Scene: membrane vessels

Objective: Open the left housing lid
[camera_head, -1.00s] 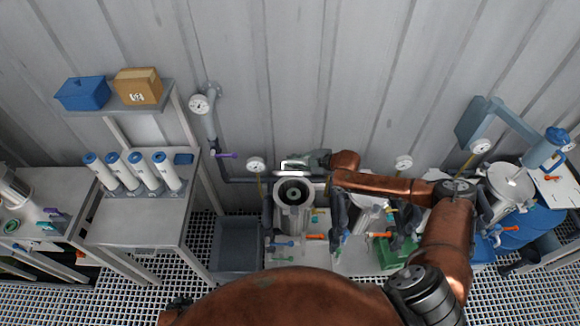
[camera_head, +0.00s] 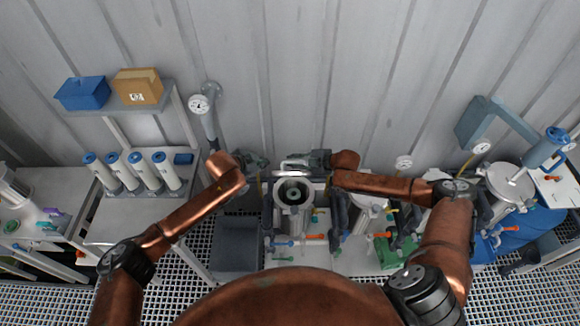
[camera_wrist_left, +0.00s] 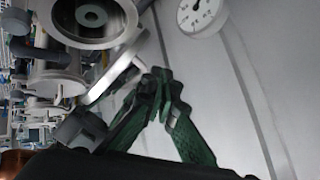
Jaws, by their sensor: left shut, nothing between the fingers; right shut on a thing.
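The left housing (camera_head: 293,205) stands in the middle of the head view, its round mouth showing from above. Its lid (camera_head: 293,173) stands tilted up at the back of the mouth, seen nearly edge-on; the pale lid edge (camera_wrist_left: 117,78) also shows in the left wrist view. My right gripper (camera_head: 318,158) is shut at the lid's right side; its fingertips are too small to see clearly. My left gripper (camera_head: 258,163) is shut and empty at the lid's left. In the left wrist view its green fingers (camera_wrist_left: 158,88) meet close beside the lid edge; contact is unclear.
A second housing (camera_head: 366,208) stands right of the first, partly behind my right arm. A gauge (camera_wrist_left: 200,14) is on the wall near my left fingers. Pipes and coloured valves crowd the front. A grey bin (camera_head: 236,243) and a filter cartridge table (camera_head: 115,230) are at left.

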